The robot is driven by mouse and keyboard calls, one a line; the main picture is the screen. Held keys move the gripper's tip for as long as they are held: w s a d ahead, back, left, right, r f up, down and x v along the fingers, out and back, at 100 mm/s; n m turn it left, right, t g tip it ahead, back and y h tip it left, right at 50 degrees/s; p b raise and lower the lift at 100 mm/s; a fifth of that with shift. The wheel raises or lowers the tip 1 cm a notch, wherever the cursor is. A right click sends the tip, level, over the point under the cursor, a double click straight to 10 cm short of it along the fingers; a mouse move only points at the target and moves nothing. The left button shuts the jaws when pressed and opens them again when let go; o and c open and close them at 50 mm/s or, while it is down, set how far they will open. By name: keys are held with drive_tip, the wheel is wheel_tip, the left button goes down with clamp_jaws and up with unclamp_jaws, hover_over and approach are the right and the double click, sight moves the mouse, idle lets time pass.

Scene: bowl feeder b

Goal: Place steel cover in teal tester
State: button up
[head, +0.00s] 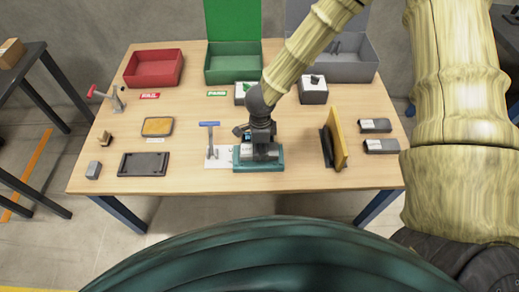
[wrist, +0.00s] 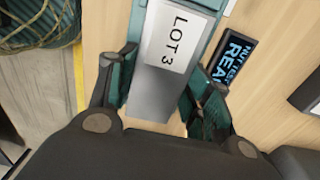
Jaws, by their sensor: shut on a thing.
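My gripper (head: 262,143) is shut on the steel cover, pointing down over the teal tester (head: 243,164). The steel cover (wrist: 155,100) is a grey block with a white "LOT 3" label, between my two fingers (wrist: 163,92) in the wrist view. A teal edge of the tester (wrist: 218,22) shows beside and behind the cover. The cover is at or just above the tester; I cannot tell whether it touches or is seated. My gripper hides much of the tester in the head view. A dark display (wrist: 233,58) with blue text, partly reading "REA", stands beside the cover.
Two dark labelled blocks (head: 380,146) lie at far right. Red (head: 153,68), green (head: 232,62) and grey (head: 345,65) bins line the back.

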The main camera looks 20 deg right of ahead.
sight(260, 148)
drive_tip(key=shift+f, duration=0.75)
drive_tip(key=shift+w+f, duration=0.1)
drive_tip(key=shift+f, duration=0.05)
drive_tip(key=o, duration=1.2)
drive_tip(key=shift+o, duration=0.2)
wheel_tip(260, 148, up, 12)
drive_tip(key=p, duration=0.1)
